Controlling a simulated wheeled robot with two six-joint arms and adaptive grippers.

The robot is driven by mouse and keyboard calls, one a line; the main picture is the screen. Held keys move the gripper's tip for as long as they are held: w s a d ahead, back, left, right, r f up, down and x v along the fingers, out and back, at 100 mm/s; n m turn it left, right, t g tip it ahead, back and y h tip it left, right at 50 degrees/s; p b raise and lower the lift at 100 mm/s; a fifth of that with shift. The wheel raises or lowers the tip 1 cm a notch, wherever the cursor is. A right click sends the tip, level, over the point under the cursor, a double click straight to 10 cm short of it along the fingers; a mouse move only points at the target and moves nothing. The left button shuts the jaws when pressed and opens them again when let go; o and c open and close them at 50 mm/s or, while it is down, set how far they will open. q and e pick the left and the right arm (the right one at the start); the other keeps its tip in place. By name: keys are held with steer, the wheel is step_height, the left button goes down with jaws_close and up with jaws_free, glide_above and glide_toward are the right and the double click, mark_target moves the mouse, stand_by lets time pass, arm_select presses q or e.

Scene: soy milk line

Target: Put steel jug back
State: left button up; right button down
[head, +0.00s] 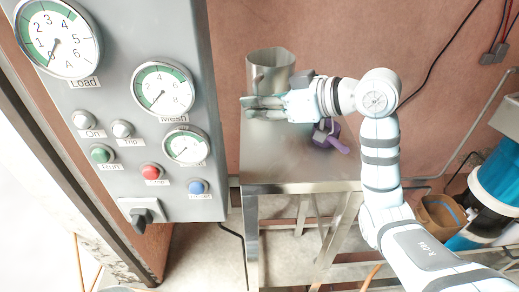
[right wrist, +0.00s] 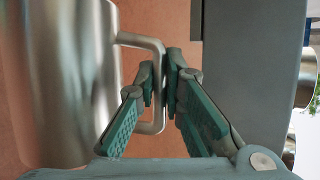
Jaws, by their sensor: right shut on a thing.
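The steel jug (head: 270,68) stands upright at the back left of the steel table (head: 268,165). It also fills the left of the right wrist view (right wrist: 65,80), with its handle (right wrist: 150,42) to the right. My right gripper (head: 262,107) is at the near side of the jug. In the right wrist view its fingers (right wrist: 165,88) are shut on the upright part of the jug's handle. Whether the jug's base touches the table is hidden by the gripper. My left gripper is not in view.
A purple object (head: 330,138) lies on the table below my right wrist. A grey control panel (head: 120,95) with gauges and buttons stands close at the left. A blue container (head: 500,175) is at the far right. The table's front part is clear.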

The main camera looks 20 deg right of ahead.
step_height(320, 180, down, 12)
steer(key=shift+w+d+f+b, duration=0.1)
steer(key=shift+w+d+b, duration=0.05)
steer(key=shift+b, duration=0.75)
steer(key=shift+f, duration=0.1)
steer(key=shift+s, duration=0.2)
steer(key=c, duration=1.7)
jaws_free()
steer(key=shift+w, duration=0.1)
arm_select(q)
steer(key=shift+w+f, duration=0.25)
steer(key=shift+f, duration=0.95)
